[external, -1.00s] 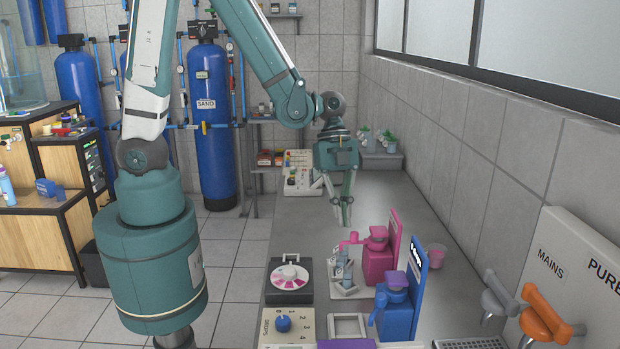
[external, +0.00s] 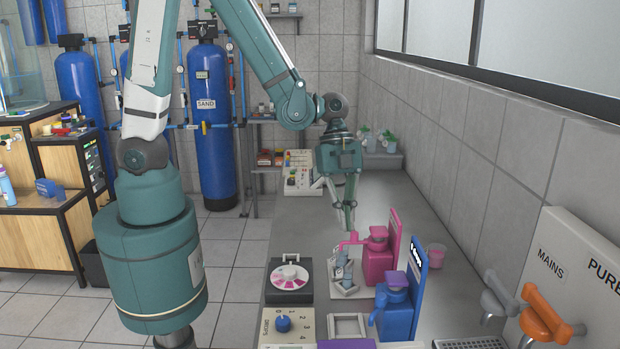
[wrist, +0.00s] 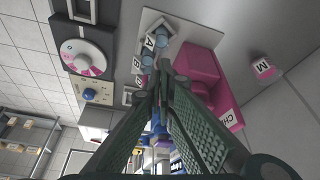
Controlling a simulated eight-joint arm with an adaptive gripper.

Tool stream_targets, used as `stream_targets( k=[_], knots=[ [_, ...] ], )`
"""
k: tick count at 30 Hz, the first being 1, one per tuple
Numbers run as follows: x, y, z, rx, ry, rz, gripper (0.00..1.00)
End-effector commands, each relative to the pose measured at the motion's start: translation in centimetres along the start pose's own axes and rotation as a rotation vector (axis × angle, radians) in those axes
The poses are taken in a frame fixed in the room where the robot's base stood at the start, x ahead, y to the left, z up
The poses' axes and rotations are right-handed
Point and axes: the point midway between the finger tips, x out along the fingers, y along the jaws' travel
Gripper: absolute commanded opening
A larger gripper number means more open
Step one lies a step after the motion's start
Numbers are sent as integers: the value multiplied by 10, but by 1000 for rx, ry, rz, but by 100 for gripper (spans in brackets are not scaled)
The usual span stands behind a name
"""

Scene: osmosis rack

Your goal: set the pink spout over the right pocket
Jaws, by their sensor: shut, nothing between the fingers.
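The pink dispenser (external: 378,264) stands on the bench with its pink spout (external: 353,240) reaching left over a small white rack (external: 345,291). Blue-grey parts (external: 346,259) sit on the rack and lean. In the wrist view, the pink body (wrist: 196,70) is right of the rack (wrist: 148,20), which carries labels A and B. My gripper (external: 349,229) is shut and empty, pointing down just behind and above the spout. In the wrist view its fingertips (wrist: 165,72) cover part of the spout and rack. I cannot tell which pocket lies under the spout, or whether the fingers touch it.
A blue dispenser (external: 400,310) stands in front of the pink one. A dial box (external: 289,280) and a numbered knob panel (external: 284,324) are to the left. A pink cup (external: 436,256) stands near the wall. The bench behind my gripper is mostly clear.

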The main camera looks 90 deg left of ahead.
Motion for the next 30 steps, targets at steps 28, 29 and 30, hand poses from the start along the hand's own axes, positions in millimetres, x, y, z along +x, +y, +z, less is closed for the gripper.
stream_targets(
  k=[28,29,30],
  knots=[
    [9,17,-19,-248,0,-99,0],
    [10,17,-20,-264,0,-106,0],
    [10,19,-22,-285,0,-114,0]
  ],
)
